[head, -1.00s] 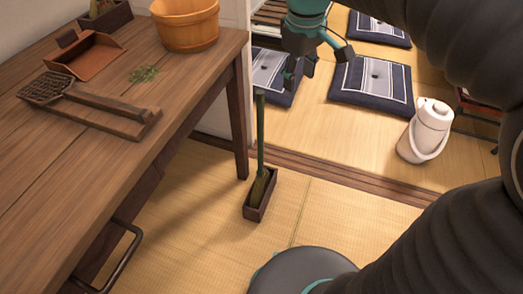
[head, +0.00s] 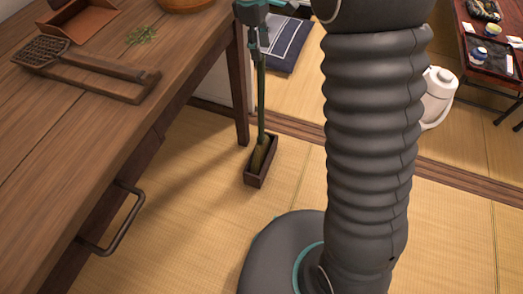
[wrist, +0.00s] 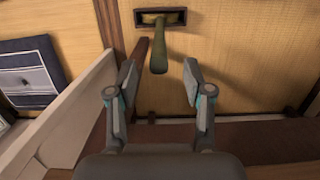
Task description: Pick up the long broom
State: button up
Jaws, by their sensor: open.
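The long broom (head: 261,104) stands upright with its green handle up and its bristles in a small dark wooden box (head: 250,180) on the tatami, beside the table leg. My gripper (head: 254,52) is at the top of the handle in the head view, partly cut off by the top edge. In the wrist view my gripper (wrist: 156,93) is open, its two fingers spread wide. The broom handle (wrist: 159,55) shows between and just beyond the fingertips there, apart from both. The box (wrist: 178,16) is at the top of that view.
A wooden table (head: 130,110) fills the left, holding a dustpan (head: 78,20), a wooden grater-like tool (head: 85,72) and green sprigs (head: 142,36). A floor cushion (head: 285,45) and a white pot (head: 438,97) lie beyond the sill. Tatami around the box is clear.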

aim_at(264, 81)
jog(key=f, duration=0.8)
jog(key=shift+d+b, duration=0.3)
jog(key=shift+d, duration=0.05)
grip_shut()
